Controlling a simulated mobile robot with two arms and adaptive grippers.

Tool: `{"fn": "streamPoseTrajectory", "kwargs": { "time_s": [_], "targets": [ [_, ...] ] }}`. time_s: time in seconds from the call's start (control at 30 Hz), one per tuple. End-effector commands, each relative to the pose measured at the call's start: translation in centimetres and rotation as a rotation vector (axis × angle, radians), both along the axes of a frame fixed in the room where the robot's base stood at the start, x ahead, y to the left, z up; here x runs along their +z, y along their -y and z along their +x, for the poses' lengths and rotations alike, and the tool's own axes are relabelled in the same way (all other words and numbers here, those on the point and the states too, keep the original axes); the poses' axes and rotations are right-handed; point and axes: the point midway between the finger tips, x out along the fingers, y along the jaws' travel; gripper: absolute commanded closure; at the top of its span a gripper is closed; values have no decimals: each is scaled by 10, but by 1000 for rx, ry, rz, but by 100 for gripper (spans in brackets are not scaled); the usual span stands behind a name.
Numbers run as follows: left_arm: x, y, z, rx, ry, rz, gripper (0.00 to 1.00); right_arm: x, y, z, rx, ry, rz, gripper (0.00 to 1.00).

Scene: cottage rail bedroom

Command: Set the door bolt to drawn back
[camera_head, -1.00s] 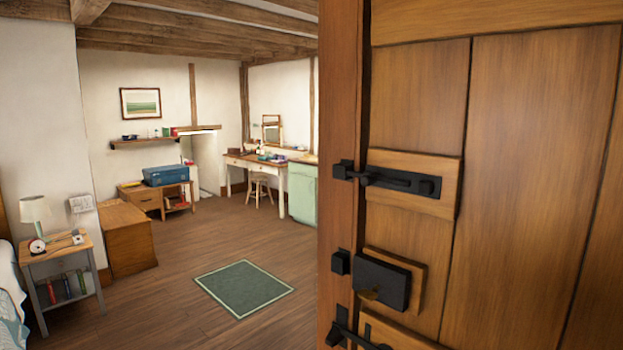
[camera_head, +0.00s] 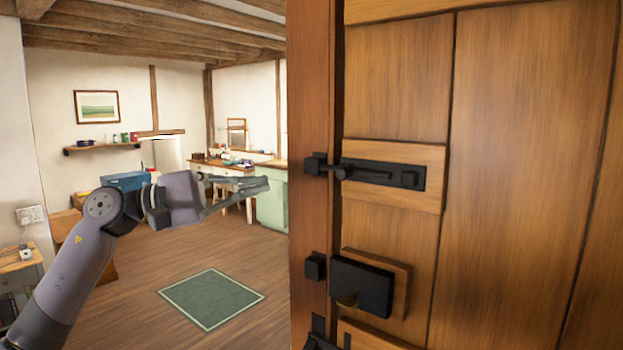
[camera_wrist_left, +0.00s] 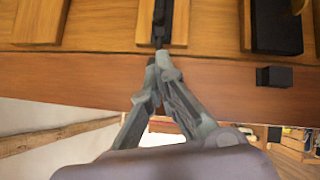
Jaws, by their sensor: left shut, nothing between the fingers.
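The black door bolt (camera_head: 385,174) is mounted on a wooden plate on the door at upper right. Its bar runs left to a black keeper (camera_head: 315,164) on the door post, and it seems to reach it. My left gripper (camera_head: 264,184) is shut and empty, just left of the post at about the bolt's height. In the left wrist view the gripper (camera_wrist_left: 160,62) points at the bolt (camera_wrist_left: 163,20), its closed tips overlapping the bolt's near end; I cannot tell whether they touch.
A black lock box (camera_head: 362,288) with its own keeper (camera_head: 315,266) sits below the bolt. Another black fitting shows partly at the bottom edge. The room at left has open floor with a green rug (camera_head: 211,298) and a desk at the back.

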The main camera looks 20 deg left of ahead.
Motion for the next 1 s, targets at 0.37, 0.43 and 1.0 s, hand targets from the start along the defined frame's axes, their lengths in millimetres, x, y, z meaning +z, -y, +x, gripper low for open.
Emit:
{"fn": "streamPoseTrajectory", "kwargs": {
  "time_s": [0.37,0.43,1.0],
  "targets": [
    [7,3,-12,10,82,88,100,0,-2,8,-1,12,4,60],
    [8,3,-12,10,81,87,100,0,-4,9,-2,12,5,60],
    [21,73,28,7,79,83,100,48,-8,9,-3,13,10,60]
  ]
}}
